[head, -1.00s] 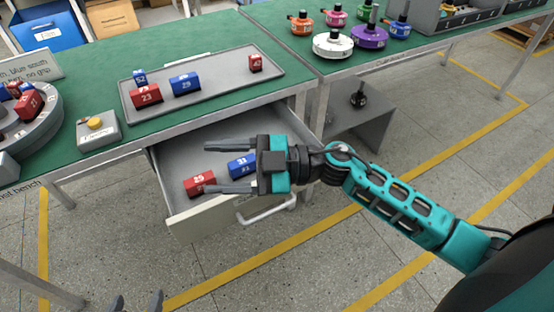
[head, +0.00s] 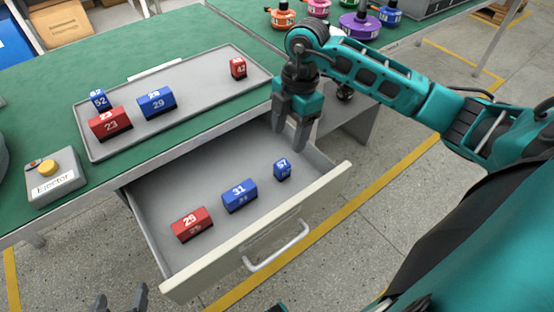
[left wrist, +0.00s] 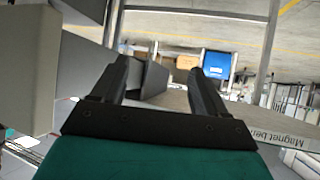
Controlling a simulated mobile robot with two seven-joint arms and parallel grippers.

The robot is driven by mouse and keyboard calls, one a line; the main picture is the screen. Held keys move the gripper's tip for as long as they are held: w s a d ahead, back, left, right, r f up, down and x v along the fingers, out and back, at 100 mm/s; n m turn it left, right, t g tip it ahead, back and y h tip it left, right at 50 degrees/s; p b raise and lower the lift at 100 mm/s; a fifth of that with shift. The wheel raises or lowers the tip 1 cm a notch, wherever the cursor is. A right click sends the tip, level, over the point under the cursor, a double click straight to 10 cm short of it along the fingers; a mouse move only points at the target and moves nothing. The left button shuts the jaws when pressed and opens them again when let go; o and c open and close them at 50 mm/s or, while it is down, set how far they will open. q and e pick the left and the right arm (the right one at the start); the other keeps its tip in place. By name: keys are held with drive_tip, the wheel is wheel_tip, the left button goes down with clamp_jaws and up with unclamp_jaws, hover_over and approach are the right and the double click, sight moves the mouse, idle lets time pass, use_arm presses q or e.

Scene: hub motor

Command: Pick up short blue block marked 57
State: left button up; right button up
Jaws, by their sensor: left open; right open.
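The short blue block marked 57 (head: 282,170) lies in the open drawer (head: 180,262), toward its right end. My right gripper (head: 290,138) points down with its fingers apart and empty. In the picture it is just above block 57, near the drawer's back right; its exact height is unclear. My left gripper (head: 121,298) shows only its fingertips at the bottom left edge of the head view. In the left wrist view (left wrist: 155,85) its fingers are apart with nothing held between them.
A longer blue block 31 (head: 239,195) and a red block 25 (head: 191,223) lie left of block 57 in the drawer. A grey tray (head: 205,95) with several blocks and a button box (head: 55,184) stand on the green bench. The drawer front has a handle (head: 277,248).

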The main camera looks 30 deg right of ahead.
hover_over(282, 164)
drive_tip(key=f, duration=0.5)
drive_tip(key=shift+s+d+b, duration=0.3)
drive_tip(key=shift+d+b, duration=0.05)
drive_tip(key=shift+d, duration=0.05)
drive_tip(key=shift+a+f, duration=0.1)
drive_tip(key=shift+f, duration=0.6)
drive_tip(key=f, duration=0.1)
drive_tip(key=f+b, duration=0.1)
drive_tip(key=f, duration=0.2)
drive_tip(key=shift+w+a+f, duration=0.25)
drive_tip(key=shift+w+f, duration=0.05)
use_arm(q)
drive_tip(key=shift+w+d+f, duration=0.1)
drive_tip(key=shift+d+f, duration=0.25)
drive_tip(key=shift+f, duration=0.2)
use_arm(e)
drive_tip(key=c, duration=0.6)
use_arm(q)
drive_tip(key=shift+s+f, duration=0.2)
use_arm(e)
drive_tip(key=c, duration=0.5)
drive_tip(key=shift+r, duration=0.1)
drive_tip(key=shift+c, duration=0.2)
